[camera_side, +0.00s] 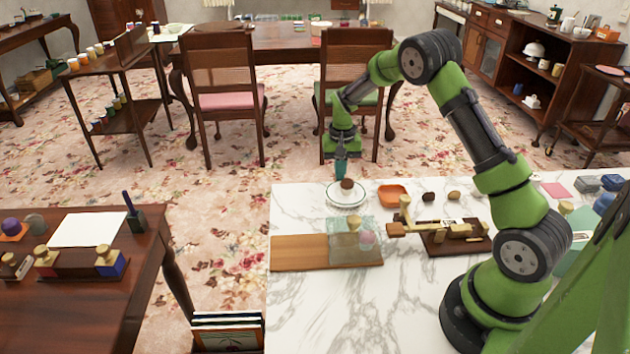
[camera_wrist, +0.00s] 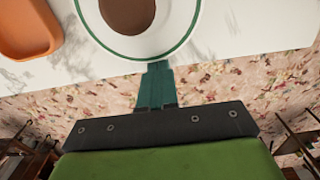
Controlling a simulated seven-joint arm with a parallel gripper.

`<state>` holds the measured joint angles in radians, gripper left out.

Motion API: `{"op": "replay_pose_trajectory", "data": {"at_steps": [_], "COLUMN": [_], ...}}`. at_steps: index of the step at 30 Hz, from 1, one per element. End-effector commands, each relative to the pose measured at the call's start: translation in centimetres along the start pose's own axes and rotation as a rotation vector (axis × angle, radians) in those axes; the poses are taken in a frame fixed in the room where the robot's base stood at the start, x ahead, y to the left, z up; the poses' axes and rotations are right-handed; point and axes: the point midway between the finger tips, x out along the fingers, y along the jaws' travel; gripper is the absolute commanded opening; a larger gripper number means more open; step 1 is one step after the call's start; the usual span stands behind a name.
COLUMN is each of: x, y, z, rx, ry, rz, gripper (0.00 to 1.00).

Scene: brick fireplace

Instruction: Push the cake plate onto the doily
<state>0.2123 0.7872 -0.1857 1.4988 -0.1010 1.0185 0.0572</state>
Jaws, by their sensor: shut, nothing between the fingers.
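The cake plate (camera_side: 333,198) is white with a green rim and lies near the far edge of the marble table. A round brown cake (camera_side: 347,184) sits on it. In the wrist view the plate (camera_wrist: 182,22) and cake (camera_wrist: 128,14) are cut off by the top edge. My gripper (camera_side: 340,177) is shut and points down at the plate's far side. Its teal fingers (camera_wrist: 157,68) reach the green rim in the wrist view; I cannot tell whether they touch it. I cannot make out a doily for certain in either view.
An orange dish (camera_side: 393,195) is right of the plate; it also shows in the wrist view (camera_wrist: 25,32). Two small brown lumps lie farther right. A wooden board (camera_side: 300,252) with a clear block (camera_side: 343,226) and a brass device (camera_side: 440,230) stand nearer the camera.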

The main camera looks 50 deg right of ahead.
Motion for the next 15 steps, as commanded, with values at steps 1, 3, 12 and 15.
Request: {"op": "replay_pose_trajectory", "data": {"at_steps": [1,3,12,15], "x": [0.0,0.0,0.0,0.0], "y": [0.0,0.0,0.1,0.1], "z": [0.3,0.5,1.4,1.4], "rx": [0.000,0.000,0.001,0.001], "ry": [-0.001,0.000,0.000,-0.001], "rz": [0.000,0.000,0.000,0.000], "gripper": [0.00,0.00,0.00,0.00]}}
